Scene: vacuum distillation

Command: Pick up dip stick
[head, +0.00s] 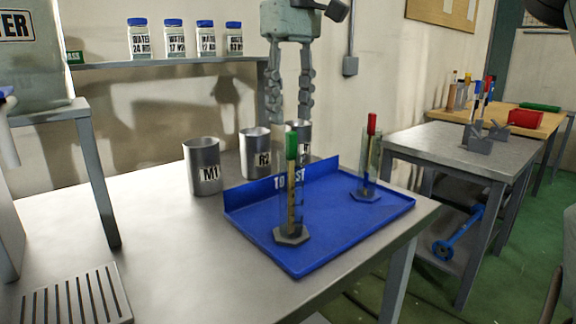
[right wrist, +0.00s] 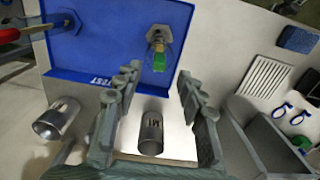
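A dip stick with a green top (head: 292,146) stands upright in a clear cylinder with a grey hexagonal foot (head: 291,236) on the blue tray (head: 335,225). A second stick with a red top (head: 372,123) stands in a similar cylinder at the tray's right. My right gripper (head: 290,118) points down behind the tray, its fingers apart and empty. In the right wrist view, the green top (right wrist: 159,62) shows between the open fingers (right wrist: 158,72), beyond their tips. The red top (right wrist: 8,35) is at the upper left there. My left gripper is not in view.
Metal cups stand behind the tray, including M1 (head: 203,168) and R2 (head: 255,154); another is partly hidden behind the green stick's cylinder. Bottles (head: 172,40) line a wall shelf. A slotted grate (head: 78,298) lies front left. The table's left middle is clear.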

